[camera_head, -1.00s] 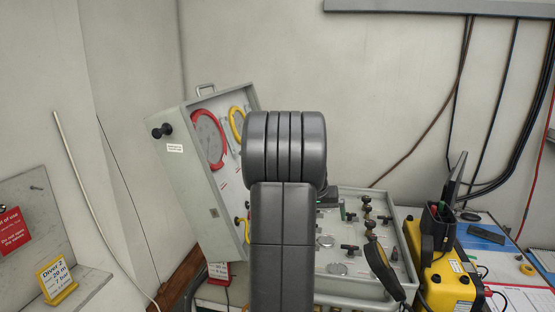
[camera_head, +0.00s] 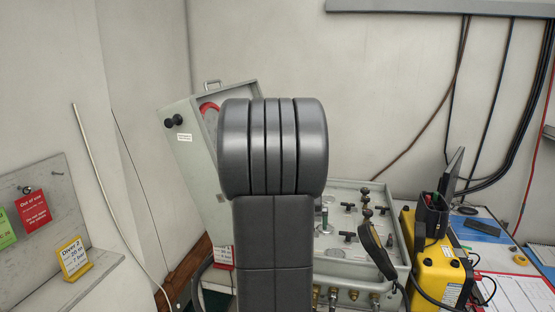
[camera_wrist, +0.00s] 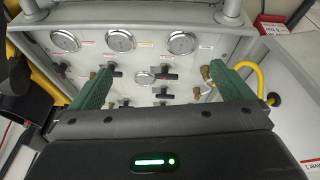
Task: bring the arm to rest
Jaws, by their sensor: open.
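My gripper (camera_wrist: 167,90) shows in the wrist view with its two green fingers wide apart and nothing between them. Beyond the fingers is the air panel (camera_wrist: 205,63), with a row of round gauges (camera_wrist: 120,40) at the top and several black-handled valves (camera_wrist: 168,76) below. I cannot tell how far the fingers are from the panel. In the head view my own dark arm stands upright in front of the panel case (camera_head: 345,277) and hides much of it and all of my gripper.
A yellow sign (camera_head: 74,258) and a red tag (camera_head: 32,211) are at the left board.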

